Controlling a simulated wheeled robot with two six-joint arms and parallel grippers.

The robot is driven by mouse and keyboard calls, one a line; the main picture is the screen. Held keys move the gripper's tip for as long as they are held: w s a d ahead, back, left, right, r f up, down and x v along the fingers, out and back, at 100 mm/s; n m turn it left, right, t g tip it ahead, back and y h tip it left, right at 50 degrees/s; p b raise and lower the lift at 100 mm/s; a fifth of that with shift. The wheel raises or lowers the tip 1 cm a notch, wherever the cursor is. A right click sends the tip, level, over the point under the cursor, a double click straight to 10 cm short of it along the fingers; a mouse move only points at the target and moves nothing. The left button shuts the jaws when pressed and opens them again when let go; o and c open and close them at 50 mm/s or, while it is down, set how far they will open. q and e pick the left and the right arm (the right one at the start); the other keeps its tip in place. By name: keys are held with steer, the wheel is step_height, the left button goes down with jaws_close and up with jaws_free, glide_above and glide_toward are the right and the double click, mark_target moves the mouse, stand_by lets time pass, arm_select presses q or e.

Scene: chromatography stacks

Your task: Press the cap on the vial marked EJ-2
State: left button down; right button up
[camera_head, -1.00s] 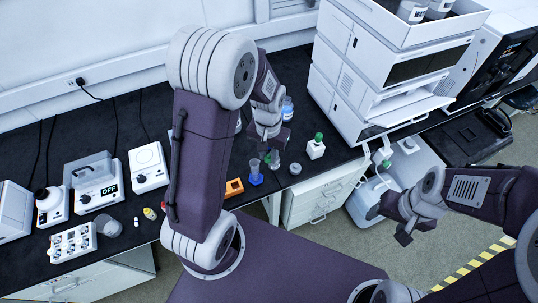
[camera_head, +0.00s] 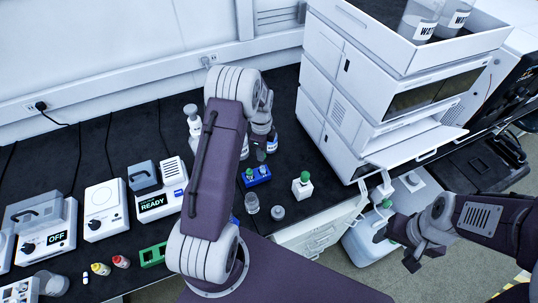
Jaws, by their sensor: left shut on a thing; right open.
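My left gripper (camera_head: 260,136) is over the bench behind a small blue rack, close to the bottles there. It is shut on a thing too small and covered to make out. The blue rack (camera_head: 262,181) holds small vials (camera_head: 249,173) with green caps. I cannot read any vial's marking, so I cannot tell which is EJ-2. My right gripper (camera_head: 411,262) is open, low at the right, beside a white container with a green cap (camera_head: 387,203). My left forearm hides part of the bench.
A white stacked instrument (camera_head: 345,85) fills the back right. A green-capped bottle (camera_head: 303,186), a clear cup (camera_head: 251,203) and a grey piece (camera_head: 277,212) stand near the front edge. Red-capped (camera_head: 121,262) and yellow-capped (camera_head: 101,269) vials and a green rack (camera_head: 153,255) are left.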

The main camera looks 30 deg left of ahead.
mark_target(262, 167)
arm_select(q)
steer(key=shift+w+a+f, duration=0.1)
steer(key=shift+a, duration=0.05)
steer(key=shift+f+b, duration=0.35)
steer(key=shift+b, duration=0.15)
steer(key=shift+f+b, duration=0.3)
steer(key=shift+f, duration=0.05)
step_height(262, 167, down, 5)
steer(key=b, duration=0.3)
steer(key=shift+b, duration=0.3)
steer(key=shift+r+p, duration=0.1)
steer(key=shift+p, duration=0.2)
stand_by(0.8)
stand_by(0.4)
steer(key=shift+f, duration=0.2)
